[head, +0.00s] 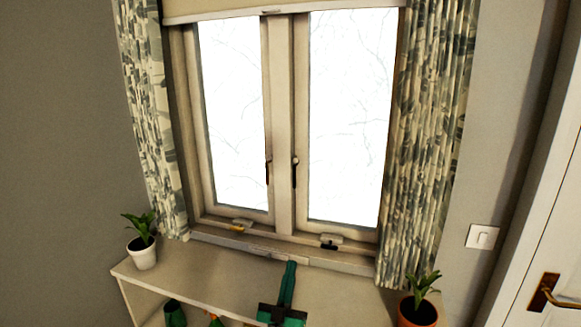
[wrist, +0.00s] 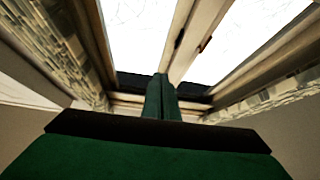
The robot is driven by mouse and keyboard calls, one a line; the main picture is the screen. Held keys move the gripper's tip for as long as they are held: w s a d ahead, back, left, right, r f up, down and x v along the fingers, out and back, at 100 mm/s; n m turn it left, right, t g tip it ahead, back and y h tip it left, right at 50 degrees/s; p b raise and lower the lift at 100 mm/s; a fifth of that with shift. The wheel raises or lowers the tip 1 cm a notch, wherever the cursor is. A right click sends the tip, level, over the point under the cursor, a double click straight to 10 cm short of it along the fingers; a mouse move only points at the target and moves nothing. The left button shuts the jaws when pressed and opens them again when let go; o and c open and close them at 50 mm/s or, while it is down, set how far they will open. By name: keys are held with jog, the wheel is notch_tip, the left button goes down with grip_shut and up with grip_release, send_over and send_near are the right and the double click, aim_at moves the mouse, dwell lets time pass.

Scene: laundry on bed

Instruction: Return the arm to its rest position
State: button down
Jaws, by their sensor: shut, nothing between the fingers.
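My gripper (head: 291,266) shows at the bottom middle of the head view, dark green, pointing up in the picture in front of the shelf and window. In the wrist view my gripper (wrist: 161,84) has its two green fingers side by side, shut, with nothing between them. The fingers overlap the window's lower frame in the wrist view. I cannot tell whether they touch anything. Most of my arm is out of the head view.
A window (head: 281,150) stands between patterned curtains (head: 428,140). Below it is a pale shelf unit (head: 195,268) with a white-potted plant (head: 142,252) at left and an orange-potted plant (head: 417,311) at right. A door (head: 550,230) stands at far right.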

jog(key=s+d+f+n+g+y, duration=0.1)
jog(key=s+f+y, duration=0.1)
jog(key=s+f, duration=0.6)
jog(key=s+d+f+n+g+y, duration=0.15)
jog(key=s+f, duration=0.35)
jog(key=s, duration=0.6)
jog(key=s+d+f+n+g+y, duration=0.1)
jog(key=s+f+n+y, duration=0.15)
jog(key=s+f, duration=0.55)
jog(key=s+a+r+m+g, duration=0.1)
jog(key=s+a+r+g, duration=0.1)
jog(key=s, duration=1.3)
jog(key=s+a+r+m+g, duration=0.2)
jog(key=s+g, duration=0.2)
jog(key=s, duration=1.2)
jog(key=shift+a, duration=0.3)
jog(key=shift+w+d+y, duration=0.3)
jog(key=shift+d, duration=0.3)
